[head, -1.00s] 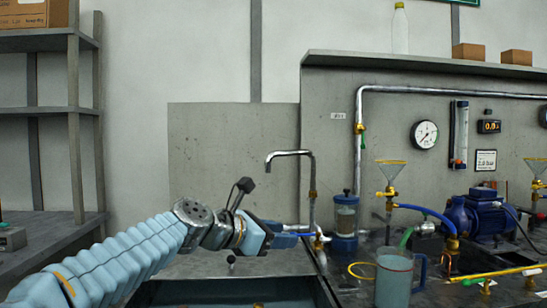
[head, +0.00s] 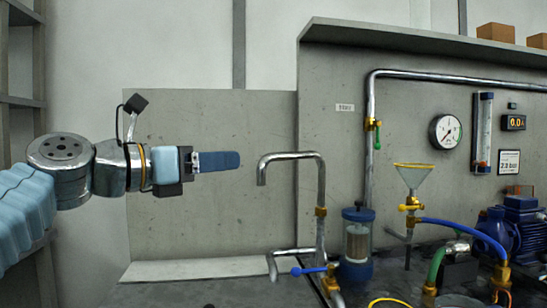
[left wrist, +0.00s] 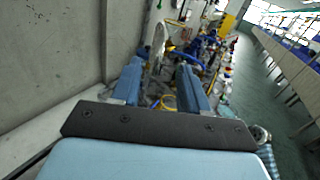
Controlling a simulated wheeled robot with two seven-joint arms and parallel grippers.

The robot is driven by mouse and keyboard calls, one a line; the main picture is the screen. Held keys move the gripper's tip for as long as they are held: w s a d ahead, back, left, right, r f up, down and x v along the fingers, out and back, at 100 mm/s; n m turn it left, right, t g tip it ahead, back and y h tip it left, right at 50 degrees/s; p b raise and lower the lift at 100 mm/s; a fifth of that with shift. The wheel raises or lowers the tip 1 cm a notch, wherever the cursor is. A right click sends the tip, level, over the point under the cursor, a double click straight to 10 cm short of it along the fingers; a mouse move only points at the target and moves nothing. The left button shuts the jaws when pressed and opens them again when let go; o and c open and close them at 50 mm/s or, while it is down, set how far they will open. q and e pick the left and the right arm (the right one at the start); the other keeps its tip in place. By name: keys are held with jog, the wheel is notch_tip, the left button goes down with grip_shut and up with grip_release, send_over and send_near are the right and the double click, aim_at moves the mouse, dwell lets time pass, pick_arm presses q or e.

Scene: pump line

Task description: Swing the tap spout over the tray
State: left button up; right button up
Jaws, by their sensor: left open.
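The tap spout (head: 290,156) is a chrome gooseneck bending left from its upright pipe at a brass collar, its outlet pointing down at the left end. It shows blurred beyond my fingers in the left wrist view (left wrist: 158,42). A blue lever and a second short chrome outlet sit lower on the tap. My left gripper (head: 238,161) is level with the spout, left of its outlet, apart from it. In the left wrist view (left wrist: 160,86) its two blue fingers are apart with nothing gripped. I cannot make out the tray now. My right gripper is not in view.
A grey splash panel (head: 205,220) stands behind the gripper. A shelf (head: 420,48) runs above.

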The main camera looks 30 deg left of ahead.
aim_at(266, 157)
pick_arm(q)
jog(key=p+x, duration=0.1)
jog(key=x, duration=1.2)
grip_shut()
